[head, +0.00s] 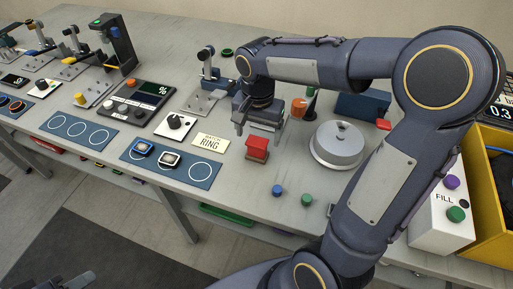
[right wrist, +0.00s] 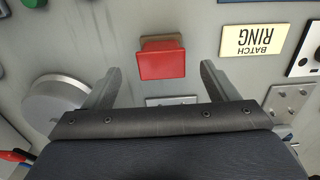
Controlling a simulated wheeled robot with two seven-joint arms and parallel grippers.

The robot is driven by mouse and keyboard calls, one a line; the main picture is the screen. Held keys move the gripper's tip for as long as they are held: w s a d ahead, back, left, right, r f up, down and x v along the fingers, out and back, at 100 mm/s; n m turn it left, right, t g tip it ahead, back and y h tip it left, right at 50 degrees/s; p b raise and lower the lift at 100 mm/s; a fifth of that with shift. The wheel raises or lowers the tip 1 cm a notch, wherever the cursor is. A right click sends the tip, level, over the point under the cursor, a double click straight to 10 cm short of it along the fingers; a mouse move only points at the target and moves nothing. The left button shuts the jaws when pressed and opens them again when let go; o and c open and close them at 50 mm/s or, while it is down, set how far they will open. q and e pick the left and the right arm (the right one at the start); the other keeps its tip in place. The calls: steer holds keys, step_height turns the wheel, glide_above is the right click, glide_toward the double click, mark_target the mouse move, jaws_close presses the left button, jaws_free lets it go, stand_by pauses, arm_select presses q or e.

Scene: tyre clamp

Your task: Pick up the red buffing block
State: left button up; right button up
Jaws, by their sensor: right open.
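The red buffing block (head: 257,143) sits on the grey bench, with a red top and a tan strip along one side. In the right wrist view the block (right wrist: 162,62) shows between and beyond the two fingertips. My right gripper (head: 258,122) is open and empty, pointing down just above and behind the block in the head view. No contact with the block shows. A dark part at the lower left edge of the head view looks like my left gripper (head: 76,282), away from the bench; its jaws cannot be made out.
A blue knob (head: 277,190) and green knob (head: 306,200) are in front. A yellow bin (head: 482,200) is far right.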

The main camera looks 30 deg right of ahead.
mark_target(257, 141)
step_height(257, 141, down, 7)
steer(key=shift+r, duration=0.1)
steer(key=c, duration=1.1)
steer(key=shift+c, duration=0.2)
steer(key=shift+w+r, duration=0.1)
steer(key=shift+r, duration=0.05)
steer(key=shift+r, duration=0.25)
step_height(257, 141, up, 2)
steer(key=shift+a+r, duration=0.1)
steer(key=shift+r, duration=0.1)
steer(key=s+a+r, duration=0.7)
steer(key=s+r, duration=0.2)
steer(key=s, duration=0.3)
steer(key=shift+r+b, duration=0.3)
steer(key=shift+r, duration=0.1)
steer(key=shift+s, duration=0.1)
